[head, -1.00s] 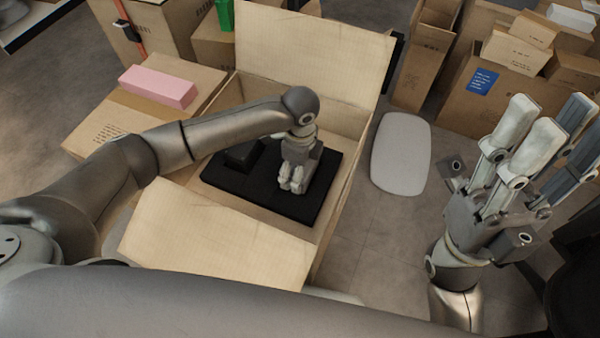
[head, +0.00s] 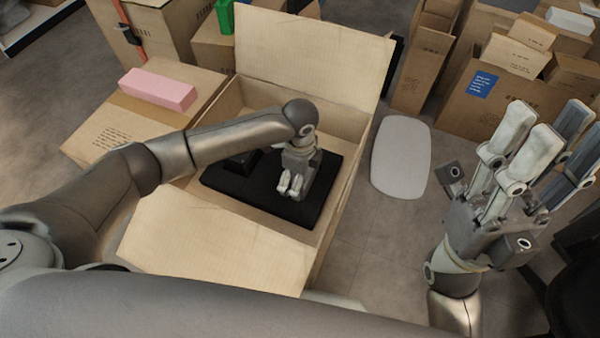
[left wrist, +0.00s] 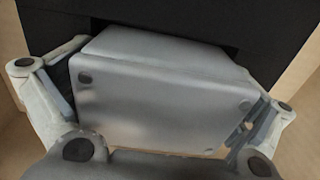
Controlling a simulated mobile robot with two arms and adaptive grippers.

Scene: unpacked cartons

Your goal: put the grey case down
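The grey case (left wrist: 165,90) fills the middle of the left wrist view, with dark round spots on its face. My left gripper (head: 290,186) reaches down into the open carton (head: 220,228), over the black insert (head: 265,200). Its fingers press on both sides of the case in the left wrist view, so it is shut on it. In the head view the case is hard to tell apart from the gripper. Whether it touches the insert cannot be told. My right gripper (head: 545,120) is open and empty at the right, fingers pointing up.
A pale rounded panel (head: 400,157) is on the floor right of the carton. A pink box (head: 157,90) lies on a closed carton (head: 110,120) at the left. The carton's raised flap (head: 310,60) stands behind my left gripper. More cartons (head: 520,100) crowd the back right.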

